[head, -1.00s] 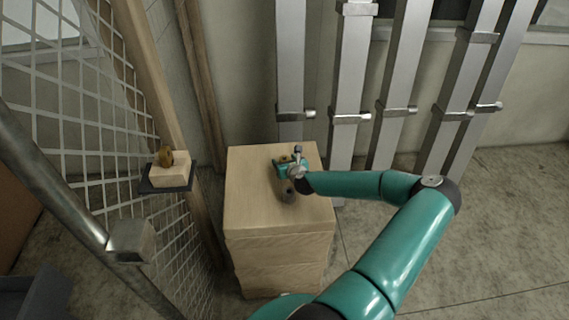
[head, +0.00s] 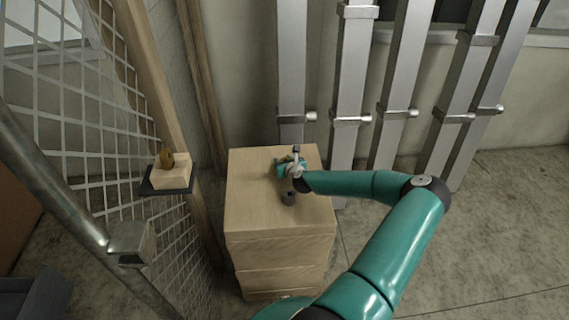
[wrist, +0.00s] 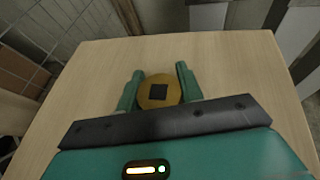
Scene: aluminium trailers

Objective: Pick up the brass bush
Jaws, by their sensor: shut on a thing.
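The brass bush (wrist: 145,98) is a round, gold-coloured piece with a dark square in its middle. In the wrist view it sits between the two green fingers of my gripper (wrist: 159,88), which are shut on its sides. In the head view my gripper (head: 284,168) is over the top of a light wooden cabinet (head: 250,208), near its back right. There the bush is mostly hidden by my gripper and wrist. I cannot tell whether it is clear of the wood.
A small dark cylinder (head: 288,198) stands on the cabinet just in front of my gripper. At left, a dark shelf (head: 150,189) on the mesh fence bears a wooden block (head: 172,178) and a brass-coloured piece (head: 167,159). Metal posts (head: 350,90) lean behind. The cabinet's left top is clear.

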